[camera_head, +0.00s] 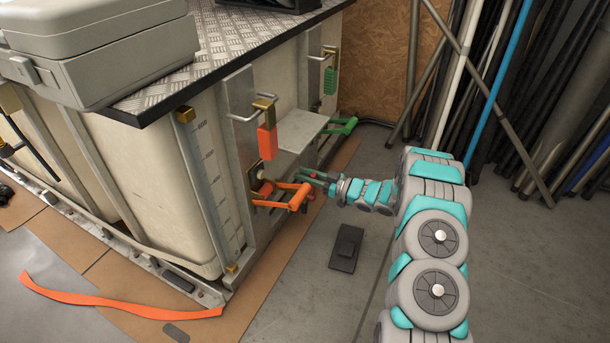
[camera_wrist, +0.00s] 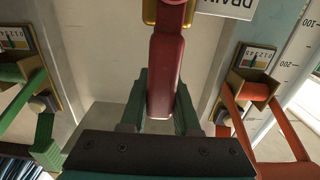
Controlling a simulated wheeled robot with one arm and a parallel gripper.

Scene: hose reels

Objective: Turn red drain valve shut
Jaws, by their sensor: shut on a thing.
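The red drain valve handle (camera_wrist: 165,75) fills the middle of the wrist view. It runs straight down the picture from a brass-coloured fitting at the top edge. The green fingers of my gripper (camera_wrist: 162,105) stand on both sides of its lower end and are shut on it. A white label (camera_wrist: 238,7) reading "DRAIN", upside down, is beside the valve. In the head view my gripper (camera_head: 318,181) is low at the tank's side, just right of an orange lever frame (camera_head: 290,198). The valve handle is mostly hidden there.
In the wrist view an orange lever frame (camera_wrist: 287,130) is close on the right and a green one (camera_wrist: 42,130) on the left, each under a gauge. A small shelf (camera_head: 300,131) juts from the tank. A dark block (camera_head: 346,248) lies on the floor; poles lean at right.

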